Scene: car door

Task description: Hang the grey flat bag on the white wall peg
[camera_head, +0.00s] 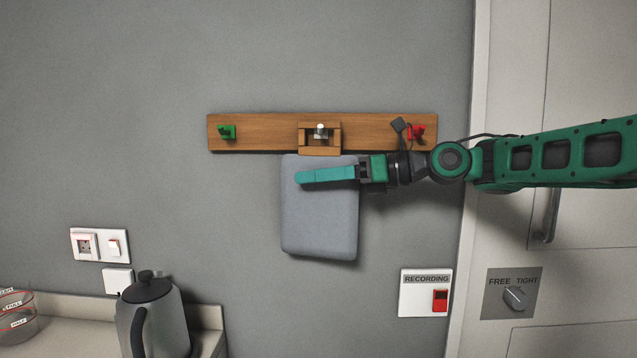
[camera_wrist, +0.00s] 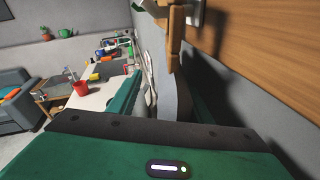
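The grey flat bag (camera_head: 318,222) hangs upright, slightly tilted, in front of the wall below the wooden board. Its rectangular wooden handle (camera_head: 320,151) is at the white peg (camera_head: 320,131), which shows at the handle's opening. I cannot tell whether the handle fully sits on the peg. My gripper (camera_head: 328,174) reaches in from the right, one finger crossing the bag's upper front; the other finger is hidden there. In the wrist view the bag's edge (camera_wrist: 167,85) lies between the spread fingers, with a gap beside the left finger.
The wooden board (camera_head: 265,133) also carries a green peg (camera_head: 227,132) at left and a red peg (camera_head: 416,132) at right, near my wrist. A kettle (camera_head: 155,318) stands lower left. A recording panel (camera_head: 425,293) is lower right. The wall left of the bag is clear.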

